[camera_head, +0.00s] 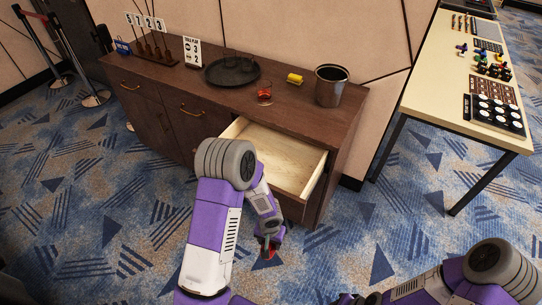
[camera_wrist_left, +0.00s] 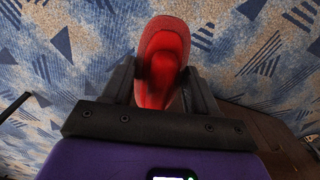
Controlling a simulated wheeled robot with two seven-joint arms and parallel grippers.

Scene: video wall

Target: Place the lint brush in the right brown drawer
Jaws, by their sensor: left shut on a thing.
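The lint brush (camera_wrist_left: 163,50) is red, and in the left wrist view it sits between the two dark fingers of my left gripper (camera_wrist_left: 160,92). In the head view my left gripper (camera_head: 268,246) is shut on it, with a bit of red showing, in front of the cabinet and over the carpet. The right brown drawer (camera_head: 283,160) is pulled open. Its pale wooden inside looks empty, and my left arm hides its near left part. The brush is outside the drawer, near its front.
The brown cabinet (camera_head: 300,109) carries a dark round tray (camera_head: 232,72), a small red glass (camera_head: 264,96), a yellow item (camera_head: 294,78), a metal bucket (camera_head: 331,88) and number signs (camera_head: 192,52). A pale table (camera_head: 432,82) stands at the right. Carpet between is clear.

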